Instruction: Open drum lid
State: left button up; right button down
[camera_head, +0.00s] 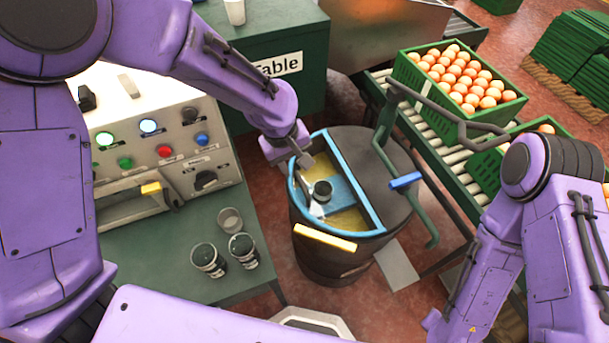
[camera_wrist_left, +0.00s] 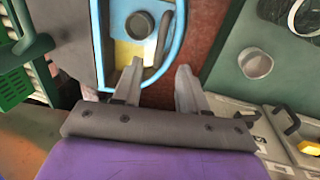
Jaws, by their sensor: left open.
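The dark drum (camera_head: 335,262) stands upright in the middle of the head view. The right half of its top is a flat dark cover (camera_head: 375,160). The left half has a blue rim (camera_head: 366,190) around a yellow and blue area; I cannot tell whether this is a lid panel or the inside. A small dark round cup (camera_head: 322,192) shows there, also in the left wrist view (camera_wrist_left: 138,25). A yellow bar (camera_head: 325,237) is at the front rim. My left gripper (camera_head: 308,182) is open at the drum's left rim, its fingers apart in the left wrist view (camera_wrist_left: 160,68). My right gripper is out of sight.
On the left, a green table (camera_head: 185,290) holds several cups below a control panel (camera_head: 165,145).

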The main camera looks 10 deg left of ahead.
aim_at(303, 186)
pick_arm(q)
jog(key=f, duration=0.3)
jog(key=d+f, duration=0.1)
jog(key=f, duration=0.5)
jog(key=shift+w+d+f, duration=0.15)
jog(key=shift+w+d, duration=0.1)
jog(key=shift+d, duration=0.1)
jog(key=shift+a, duration=0.1)
grip_shut()
